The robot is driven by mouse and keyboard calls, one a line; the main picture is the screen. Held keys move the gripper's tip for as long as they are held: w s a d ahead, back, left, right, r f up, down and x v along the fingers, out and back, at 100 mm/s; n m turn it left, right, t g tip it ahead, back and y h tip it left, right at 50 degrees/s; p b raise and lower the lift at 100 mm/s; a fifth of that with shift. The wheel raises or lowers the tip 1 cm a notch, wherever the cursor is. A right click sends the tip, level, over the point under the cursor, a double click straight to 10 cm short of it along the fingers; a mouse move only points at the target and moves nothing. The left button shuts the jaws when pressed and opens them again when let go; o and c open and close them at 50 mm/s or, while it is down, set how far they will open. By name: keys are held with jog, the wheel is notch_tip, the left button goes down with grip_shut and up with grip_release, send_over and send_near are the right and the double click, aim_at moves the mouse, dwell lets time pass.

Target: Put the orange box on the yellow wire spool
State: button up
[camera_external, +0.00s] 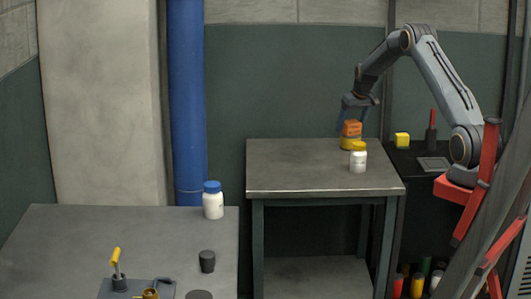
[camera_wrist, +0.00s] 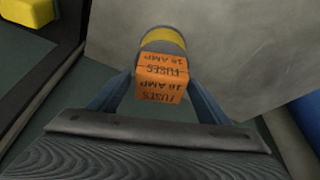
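The orange box (camera_external: 351,128), marked FUSES 16 AMP, is held between the two blue fingers of my gripper (camera_external: 352,122). In the wrist view the orange box (camera_wrist: 162,90) sits between the fingertips (camera_wrist: 161,77), which appear to press its sides. The yellow wire spool (camera_external: 348,144) stands on the grey metal table, directly below the box in the external view. In the wrist view the spool (camera_wrist: 163,35) shows beyond the box, which partly hides it. I cannot tell whether the box touches the spool.
A yellow block (camera_external: 402,140) lies on the dark cabinet to the right. The table's left half is clear. A white bottle with a blue cap (camera_external: 213,203) stands on the near table.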

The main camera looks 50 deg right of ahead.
jog(key=shift+s+r, duration=0.1)
jog(key=shift+r, duration=0.5)
jog(key=b+v, duration=0.2)
jog(key=v, duration=0.9)
jog(key=s+a+f+n, duration=0.1)
jog(key=s+a, duration=0.2)
jog(key=a, duration=0.5)
jog(key=s+a+f+g+y, duration=0.1)
jog(key=s+a, duration=0.3)
jog(key=a, duration=0.3)
jog(key=s+a+f+n, duration=0.1)
jog(key=s+a, duration=0.2)
jog(key=a, duration=0.5)
jog(key=s+a+f+n+g, duration=0.1)
jog(key=s+a+f, duration=0.2)
jog(key=s+a, duration=0.5)
jog(key=s+a+f+n+g, duration=0.1)
jog(key=s+a+f, duration=0.2)
jog(key=s+a, duration=0.5)
jog(key=s, duration=0.8)
jog(key=shift+a+f+y, duration=0.15)
jog(key=shift+a+y, duration=0.05)
jog(key=shift+y, duration=0.2)
